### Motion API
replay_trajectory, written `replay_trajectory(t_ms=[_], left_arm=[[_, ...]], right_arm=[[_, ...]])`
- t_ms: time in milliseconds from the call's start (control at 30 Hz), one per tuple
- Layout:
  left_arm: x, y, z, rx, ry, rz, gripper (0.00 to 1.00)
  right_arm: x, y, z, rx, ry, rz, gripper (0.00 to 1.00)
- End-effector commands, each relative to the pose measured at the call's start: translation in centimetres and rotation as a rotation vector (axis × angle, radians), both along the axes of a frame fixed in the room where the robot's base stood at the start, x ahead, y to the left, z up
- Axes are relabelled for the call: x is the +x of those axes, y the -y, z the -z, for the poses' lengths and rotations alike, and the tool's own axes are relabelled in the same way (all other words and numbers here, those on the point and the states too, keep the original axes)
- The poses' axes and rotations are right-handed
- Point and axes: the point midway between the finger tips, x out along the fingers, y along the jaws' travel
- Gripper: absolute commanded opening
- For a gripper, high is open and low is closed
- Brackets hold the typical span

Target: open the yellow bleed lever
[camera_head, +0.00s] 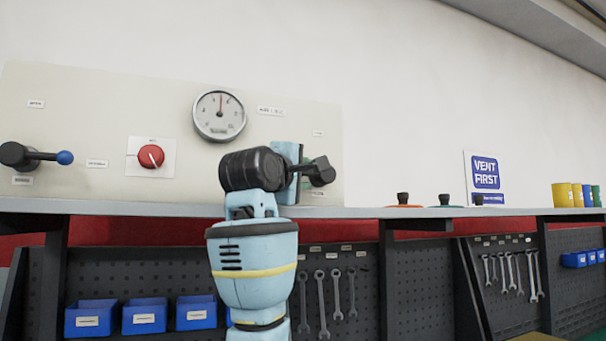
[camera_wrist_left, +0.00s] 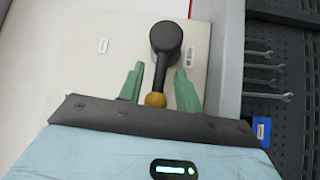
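The yellow bleed lever shows in the left wrist view as a black hub with a black arm (camera_wrist_left: 162,72) ending in a yellow ball knob (camera_wrist_left: 155,100). In the head view its dark hub (camera_head: 322,171) shows at the panel's right end, and the knob is hidden behind my gripper. My left gripper (camera_head: 301,172) is in front of the lever. In the left wrist view its green fingers (camera_wrist_left: 160,80) stand apart on either side of the lever arm and knob, with a gap visible on both sides. My right gripper is in neither view.
The pale panel (camera_head: 75,110) carries a round gauge (camera_head: 219,116), a red knob (camera_head: 151,156) and a blue-ball lever (camera_head: 42,157). The grey bench edge (camera_head: 130,207) runs below it. Wrenches (camera_head: 328,295) and blue bins (camera_head: 145,316) are underneath. A "VENT FIRST" sign (camera_head: 486,174) stands right.

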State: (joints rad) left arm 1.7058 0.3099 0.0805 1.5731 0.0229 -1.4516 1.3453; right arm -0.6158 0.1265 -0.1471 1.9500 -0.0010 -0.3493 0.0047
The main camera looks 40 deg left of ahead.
Motion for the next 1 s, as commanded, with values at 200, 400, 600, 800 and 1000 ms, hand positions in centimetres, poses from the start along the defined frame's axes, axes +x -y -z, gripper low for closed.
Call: replay_trajectory(t_ms=[200,400,600,800,1000], left_arm=[[0.24,-0.08,-0.04,0.000,0.001,0.000,0.34],[0.24,-0.07,-0.02,0.000,0.000,0.000,0.23],[0.24,-0.08,0.00,0.000,0.000,0.000,0.00],[0.25,-0.06,0.02,0.000,-0.001,0.000,0.00],[0.26,-0.31,-0.04,0.003,-0.011,0.000,0.00]], right_arm=[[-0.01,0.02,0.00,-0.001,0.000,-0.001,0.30],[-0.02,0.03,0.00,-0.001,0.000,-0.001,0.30],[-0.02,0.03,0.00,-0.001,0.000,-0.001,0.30],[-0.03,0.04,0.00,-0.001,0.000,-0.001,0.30],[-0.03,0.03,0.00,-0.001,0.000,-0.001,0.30]])
